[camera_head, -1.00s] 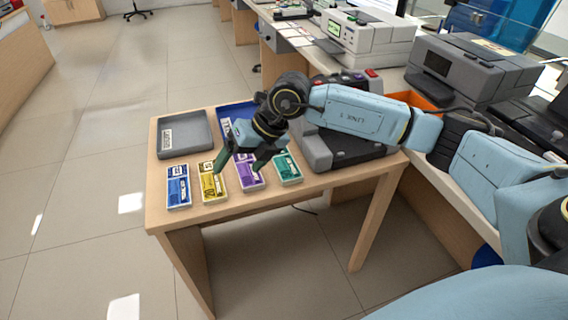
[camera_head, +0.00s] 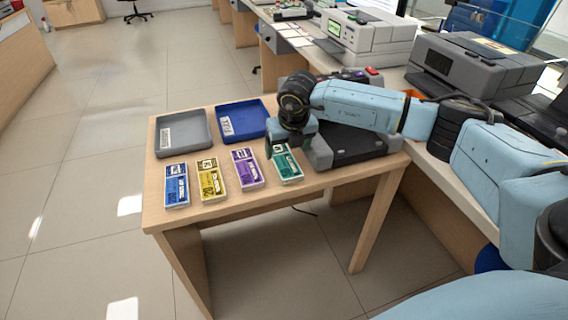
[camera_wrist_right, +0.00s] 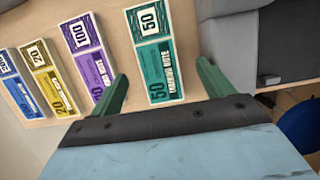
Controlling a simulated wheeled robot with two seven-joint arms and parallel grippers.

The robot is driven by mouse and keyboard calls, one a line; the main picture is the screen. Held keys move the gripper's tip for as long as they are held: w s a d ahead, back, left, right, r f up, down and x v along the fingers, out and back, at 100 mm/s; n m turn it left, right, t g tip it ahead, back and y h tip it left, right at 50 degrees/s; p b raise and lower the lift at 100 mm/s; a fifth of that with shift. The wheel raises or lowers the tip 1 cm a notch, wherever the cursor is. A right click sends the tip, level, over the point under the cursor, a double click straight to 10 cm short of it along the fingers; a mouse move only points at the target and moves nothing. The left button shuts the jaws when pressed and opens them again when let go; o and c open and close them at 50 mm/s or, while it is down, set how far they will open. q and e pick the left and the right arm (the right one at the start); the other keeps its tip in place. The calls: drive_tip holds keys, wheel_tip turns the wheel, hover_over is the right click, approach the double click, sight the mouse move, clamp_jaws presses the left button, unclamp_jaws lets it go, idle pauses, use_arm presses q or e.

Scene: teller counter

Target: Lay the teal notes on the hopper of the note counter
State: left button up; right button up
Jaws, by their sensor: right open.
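The teal notes (camera_head: 288,166) lie flat on the wooden table, at the right end of a row of note bundles. They also show in the right wrist view (camera_wrist_right: 158,70), marked 50. My right gripper (camera_head: 284,150) is open above them, and its green fingers (camera_wrist_right: 165,85) stand one on each side of the notes in the wrist view, apart from them. The note counter (camera_head: 345,145) is a dark grey machine just right of the notes, partly hidden behind my right arm. Its hopper cannot be told apart clearly. My left gripper is not in view.
Purple notes (camera_head: 247,168), yellow notes (camera_head: 211,179) and blue notes (camera_head: 176,185) lie in the row to the left. A grey tray (camera_head: 183,152) and a blue tray (camera_head: 262,133) stand behind. A printer (camera_head: 468,70) stands on the counter at the right.

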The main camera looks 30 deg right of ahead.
sight(284, 159)
drive_tip(key=b+x, duration=0.1)
drive_tip(key=x, duration=0.2)
drive_tip(key=shift+w+a+f, duration=0.15)
drive_tip(key=shift+w+f, duration=0.1)
drive_tip(key=shift+f, duration=0.05)
drive_tip(key=shift+w+f, duration=0.2)
drive_tip(key=shift+f, duration=0.25)
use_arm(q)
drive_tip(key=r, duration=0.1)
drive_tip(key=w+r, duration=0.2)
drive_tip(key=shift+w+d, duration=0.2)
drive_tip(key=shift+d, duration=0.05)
use_arm(e)
drive_tip(key=c, duration=1.2)
